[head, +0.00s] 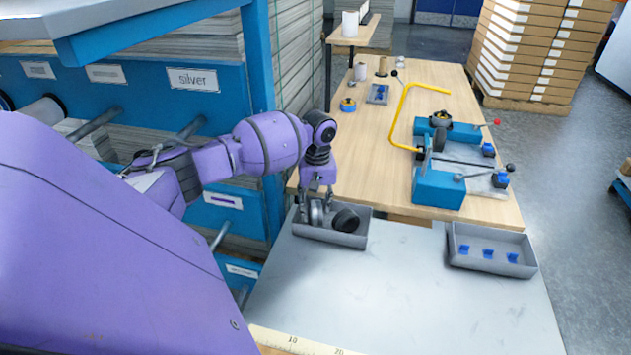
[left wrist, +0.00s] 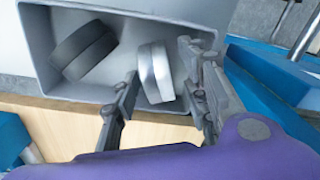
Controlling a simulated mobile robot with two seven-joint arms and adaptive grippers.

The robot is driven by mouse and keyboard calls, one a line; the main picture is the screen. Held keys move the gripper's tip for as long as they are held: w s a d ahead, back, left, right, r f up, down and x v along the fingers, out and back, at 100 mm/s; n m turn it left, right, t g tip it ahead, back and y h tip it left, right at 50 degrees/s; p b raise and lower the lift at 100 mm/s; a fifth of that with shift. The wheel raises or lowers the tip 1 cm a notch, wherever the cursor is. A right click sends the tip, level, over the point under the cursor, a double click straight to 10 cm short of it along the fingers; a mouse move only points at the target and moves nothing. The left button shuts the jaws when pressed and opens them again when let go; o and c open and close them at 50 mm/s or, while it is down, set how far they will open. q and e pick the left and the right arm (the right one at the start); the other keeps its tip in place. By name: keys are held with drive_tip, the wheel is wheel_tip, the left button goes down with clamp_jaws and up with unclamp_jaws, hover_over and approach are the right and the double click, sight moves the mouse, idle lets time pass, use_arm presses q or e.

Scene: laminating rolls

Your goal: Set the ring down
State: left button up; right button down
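A silver ring (left wrist: 155,72) lies in a grey tray (left wrist: 45,75) in the left wrist view. My left gripper (left wrist: 160,68) is open, with its fingers on either side of the silver ring and a visible gap on the right side. In the head view the left gripper (head: 316,203) reaches down into the left end of the tray (head: 335,239), with the silver ring (head: 316,213) between its fingers. A dark ring (head: 346,220) lies beside it in the same tray, and also shows in the left wrist view (left wrist: 84,50). My right gripper is not in view.
A second grey tray (head: 490,268) with several blue pieces stands at the right of the grey table (head: 400,300). Behind is a wooden table (head: 375,140) with a blue machine (head: 440,185) and yellow bar (head: 399,115). A blue rack labelled silver (head: 193,79) stands left.

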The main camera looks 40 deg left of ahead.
sight(317, 203)
use_arm(q)
wheel_tip(317, 203, up, 12)
drive_tip(key=shift+w+r+p, duration=0.15)
drive_tip(key=shift+r+p, duration=0.1)
drive_tip(key=shift+p, duration=0.05)
drive_tip(key=shift+d, duration=0.1)
idle(0.7)
